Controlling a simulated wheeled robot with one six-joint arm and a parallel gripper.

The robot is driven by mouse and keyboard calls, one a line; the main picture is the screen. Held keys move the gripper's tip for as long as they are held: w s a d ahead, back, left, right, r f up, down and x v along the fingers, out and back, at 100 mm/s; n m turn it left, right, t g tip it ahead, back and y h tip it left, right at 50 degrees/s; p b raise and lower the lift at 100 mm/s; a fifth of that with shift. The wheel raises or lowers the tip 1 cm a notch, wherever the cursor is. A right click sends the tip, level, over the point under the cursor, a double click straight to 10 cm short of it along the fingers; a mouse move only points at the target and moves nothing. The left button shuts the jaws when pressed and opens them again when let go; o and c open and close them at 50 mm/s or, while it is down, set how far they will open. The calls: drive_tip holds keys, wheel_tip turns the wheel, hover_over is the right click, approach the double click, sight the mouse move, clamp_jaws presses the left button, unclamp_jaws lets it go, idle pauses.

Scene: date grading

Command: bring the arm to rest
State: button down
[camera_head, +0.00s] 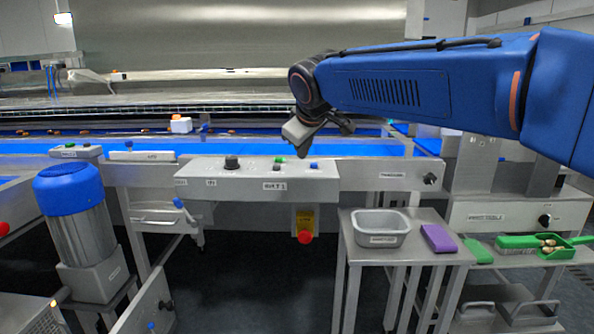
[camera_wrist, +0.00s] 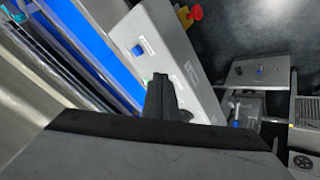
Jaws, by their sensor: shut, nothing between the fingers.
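My blue arm reaches in from the right in the head view, and my gripper (camera_head: 303,152) hangs at its end, pointing down. It is just above or in front of the grey control box (camera_head: 210,185), close to the green and blue buttons at its right part; I cannot tell whether it touches. In the wrist view the dark fingers of my gripper (camera_wrist: 160,85) are together and hold nothing. The control box (camera_wrist: 175,45) lies beyond them there, tilted in the picture.
A blue conveyor belt (camera_head: 240,148) runs behind the box. A red emergency button (camera_head: 305,237) sits below it. A side table (camera_head: 390,250) holds a grey tub (camera_head: 380,240) and a purple block (camera_head: 438,238). A blue-topped motor (camera_head: 70,190) stands left.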

drive_tip(key=s+d+f+m+g, duration=0.1)
drive_tip(key=s+d+f+m, duration=0.1)
drive_tip(key=s+d+f, duration=0.5)
drive_tip(key=s+d+f+m+g+h, duration=0.1)
drive_tip(key=s+d+f+m, duration=0.25)
drive_tip(key=s+d, duration=0.6)
drive_tip(key=s+d+f+m+g, duration=0.1)
drive_tip(key=s+d+f+m, duration=0.1)
drive_tip(key=s+d+f, duration=0.55)
drive_tip(key=s+d+f+m+g, duration=0.1)
drive_tip(key=s+d+f+m, duration=0.1)
drive_tip(key=s+f, duration=0.6)
drive_tip(key=s+d, duration=0.1)
drive_tip(key=s, duration=0.3)
drive_tip(key=shift+d, duration=0.2)
